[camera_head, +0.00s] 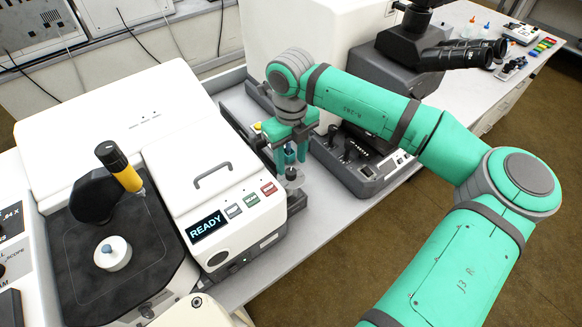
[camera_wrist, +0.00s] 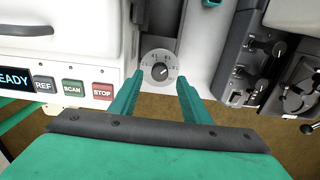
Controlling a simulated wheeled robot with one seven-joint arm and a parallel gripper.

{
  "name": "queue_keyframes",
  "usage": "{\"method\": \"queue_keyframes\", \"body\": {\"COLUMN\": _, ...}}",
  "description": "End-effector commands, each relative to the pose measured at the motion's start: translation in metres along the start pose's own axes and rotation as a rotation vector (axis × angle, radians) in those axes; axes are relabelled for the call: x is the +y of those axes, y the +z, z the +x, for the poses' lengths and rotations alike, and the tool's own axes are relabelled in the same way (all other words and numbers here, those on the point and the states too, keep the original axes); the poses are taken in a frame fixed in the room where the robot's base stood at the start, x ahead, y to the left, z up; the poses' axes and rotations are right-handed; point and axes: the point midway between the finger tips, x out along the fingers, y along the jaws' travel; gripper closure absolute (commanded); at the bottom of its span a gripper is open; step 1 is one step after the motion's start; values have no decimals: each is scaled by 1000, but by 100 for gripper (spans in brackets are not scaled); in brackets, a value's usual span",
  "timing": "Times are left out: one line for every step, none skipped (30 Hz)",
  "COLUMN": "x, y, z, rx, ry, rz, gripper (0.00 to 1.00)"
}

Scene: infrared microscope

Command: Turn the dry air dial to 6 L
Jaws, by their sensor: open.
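The dry air dial (camera_wrist: 160,68) is a round silver knob with numbers around its face and a dark pointer mark. It shows just beyond and between my gripper's fingertips in the wrist view; its setting is too small to read surely. In the head view the dial (camera_head: 292,176) is partly hidden by my fingers. My gripper (camera_wrist: 158,85) is open, its two green fingers on either side of the dial in the picture. In the head view my gripper (camera_head: 291,168) points down over the dial. I cannot tell whether the fingers touch it.
A white instrument with a READY display (camera_head: 207,226) and REF, SCAN and STOP buttons stands left of the dial. A grey control panel (camera_head: 355,160) with knobs stands to the right. The microscope eyepieces (camera_head: 465,53) are at the upper right. The gap between the instruments is narrow.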

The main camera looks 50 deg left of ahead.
Motion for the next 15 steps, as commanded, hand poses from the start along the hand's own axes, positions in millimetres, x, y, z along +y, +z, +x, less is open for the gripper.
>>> {"method": "queue_keyframes", "body": {"x": 1, "y": 0, "z": 9, "rx": 0, "ry": 2, "rz": 0, "gripper": 57}}
{"method": "queue_keyframes", "body": {"x": 1, "y": 0, "z": 13, "rx": 0, "ry": 2, "rz": 0, "gripper": 57}}
{"method": "queue_keyframes", "body": {"x": 1, "y": 0, "z": 18, "rx": 1, "ry": 2, "rz": 0, "gripper": 57}}
{"method": "queue_keyframes", "body": {"x": 0, "y": 0, "z": 22, "rx": 1, "ry": 2, "rz": 0, "gripper": 57}}
{"method": "queue_keyframes", "body": {"x": 0, "y": 0, "z": 25, "rx": 0, "ry": 1, "rz": 0, "gripper": 57}}
{"method": "queue_keyframes", "body": {"x": 0, "y": 0, "z": 29, "rx": -1, "ry": 2, "rz": 0, "gripper": 57}}
{"method": "queue_keyframes", "body": {"x": 1, "y": 0, "z": 31, "rx": -1, "ry": 2, "rz": 0, "gripper": 57}}
{"method": "queue_keyframes", "body": {"x": 1, "y": 0, "z": 33, "rx": -1, "ry": 2, "rz": 0, "gripper": 57}}
{"method": "queue_keyframes", "body": {"x": 0, "y": 0, "z": 35, "rx": -1, "ry": 1, "rz": 0, "gripper": 57}}
{"method": "queue_keyframes", "body": {"x": 0, "y": 0, "z": 36, "rx": -1, "ry": 1, "rz": 0, "gripper": 57}}
{"method": "queue_keyframes", "body": {"x": 0, "y": 0, "z": 37, "rx": -1, "ry": 0, "rz": 0, "gripper": 57}}
{"method": "queue_keyframes", "body": {"x": 0, "y": 0, "z": 38, "rx": -1, "ry": 0, "rz": 0, "gripper": 57}}
{"method": "queue_keyframes", "body": {"x": 0, "y": 0, "z": 38, "rx": -1, "ry": 0, "rz": 0, "gripper": 57}}
{"method": "queue_keyframes", "body": {"x": 0, "y": 0, "z": 39, "rx": -1, "ry": 0, "rz": 0, "gripper": 57}}
{"method": "queue_keyframes", "body": {"x": 0, "y": 0, "z": 39, "rx": -1, "ry": 0, "rz": 0, "gripper": 57}}
